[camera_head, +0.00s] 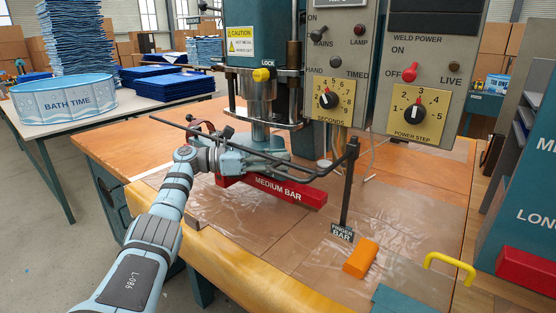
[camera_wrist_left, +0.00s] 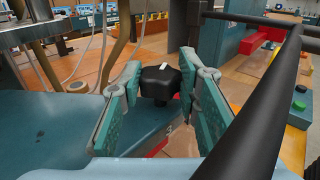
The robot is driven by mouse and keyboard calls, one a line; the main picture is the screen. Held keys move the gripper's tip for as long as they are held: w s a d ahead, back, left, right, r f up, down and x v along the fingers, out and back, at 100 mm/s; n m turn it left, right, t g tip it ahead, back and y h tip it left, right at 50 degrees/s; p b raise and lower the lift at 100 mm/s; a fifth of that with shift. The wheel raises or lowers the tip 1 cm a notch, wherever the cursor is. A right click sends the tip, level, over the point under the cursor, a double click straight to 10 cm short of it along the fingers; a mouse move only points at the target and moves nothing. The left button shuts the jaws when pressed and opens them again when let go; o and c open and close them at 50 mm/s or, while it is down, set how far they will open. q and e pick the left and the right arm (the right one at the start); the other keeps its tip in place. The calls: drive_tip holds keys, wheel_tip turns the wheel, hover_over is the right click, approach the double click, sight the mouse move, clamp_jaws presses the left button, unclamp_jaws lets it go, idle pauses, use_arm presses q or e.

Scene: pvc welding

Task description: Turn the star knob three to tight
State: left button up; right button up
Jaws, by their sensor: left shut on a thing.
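The star knob (camera_wrist_left: 160,82) is a black lobed knob with a white mark on top. It sits between the two teal-padded fingers of my left gripper in the left wrist view. My left gripper (camera_head: 262,152) reaches in at the press head, just above the red bar marked MEDIUM BAR (camera_head: 272,190), and is shut on the knob. In the head view, I cannot make out the knob among the gripper and press parts. My right gripper is in neither view.
The dark finger bar (camera_head: 346,190) stands upright right of the gripper, with a rod running to the left. An orange block (camera_head: 360,258) and a yellow handle (camera_head: 450,267) lie front right. The control panel (camera_head: 415,105) is behind. Clear sheeting covers the bench (camera_head: 245,232).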

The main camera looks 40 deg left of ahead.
use_arm(q)
drive_tip(key=shift+f, duration=0.1)
drive_tip(key=o, duration=1.2)
drive_tip(key=shift+c, duration=0.2)
drive_tip(key=v, duration=0.7)
drive_tip(key=shift+s+a, duration=0.25)
